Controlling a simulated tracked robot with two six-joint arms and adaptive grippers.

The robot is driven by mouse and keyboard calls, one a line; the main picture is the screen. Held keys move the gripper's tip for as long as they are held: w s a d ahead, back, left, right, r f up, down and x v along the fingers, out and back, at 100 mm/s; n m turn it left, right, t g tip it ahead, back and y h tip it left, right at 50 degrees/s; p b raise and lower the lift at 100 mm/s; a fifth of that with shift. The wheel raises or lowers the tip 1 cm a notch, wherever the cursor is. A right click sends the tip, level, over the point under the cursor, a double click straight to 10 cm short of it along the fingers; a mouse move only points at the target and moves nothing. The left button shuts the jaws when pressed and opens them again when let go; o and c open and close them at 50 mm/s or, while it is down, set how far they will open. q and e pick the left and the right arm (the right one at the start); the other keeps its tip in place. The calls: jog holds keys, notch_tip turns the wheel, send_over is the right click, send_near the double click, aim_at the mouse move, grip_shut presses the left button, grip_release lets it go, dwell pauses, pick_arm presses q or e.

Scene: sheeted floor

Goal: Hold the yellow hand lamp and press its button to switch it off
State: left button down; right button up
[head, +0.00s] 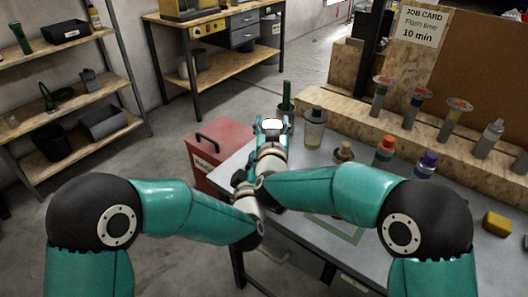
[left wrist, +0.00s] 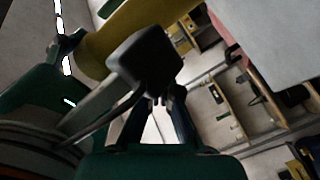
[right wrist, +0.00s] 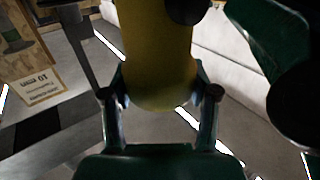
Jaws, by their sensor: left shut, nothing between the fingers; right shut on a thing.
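The yellow hand lamp fills the upper middle of the right wrist view (right wrist: 158,45) as a yellow cylinder. My right gripper (right wrist: 156,75) is shut on it, one finger on each side. In the head view a bright white glow (head: 272,124) shows at the upper gripper, and the lamp's body is mostly hidden there. In the left wrist view the lamp (left wrist: 120,32) runs across the top, with a dark block (left wrist: 145,62) in front of it. My left gripper (left wrist: 165,98) is shut and empty close below that block; I cannot tell whether they touch. I cannot make out the button.
A grey table (head: 300,185) lies below the arms, with a clear bottle (head: 314,128) and several coloured-cap bottles at its right. A yellow block (head: 497,224) lies far right. Wooden shelves (head: 60,95) stand left.

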pick_arm(q)
jog(key=shift+w+d, duration=0.1)
jog(key=shift+w, duration=0.05)
jog(key=shift+w+d+r, duration=0.1)
jog(key=shift+w+d, duration=0.05)
jog(key=shift+w+d+r, duration=0.1)
jog(key=shift+w+d, duration=0.4)
jog(key=shift+d, duration=0.05)
dwell(1.4)
jog(key=shift+s+a+r, duration=0.35)
jog(key=shift+s+a, duration=0.3)
jog(key=shift+s, duration=0.05)
jog(key=shift+s+a+f, duration=0.15)
jog(key=shift+s+a, duration=0.7)
jog(key=shift+s, duration=0.15)
jog(key=shift+s+a+f, duration=0.1)
jog(key=shift+s+a, duration=0.75)
jog(key=shift+s, duration=0.15)
dwell(0.5)
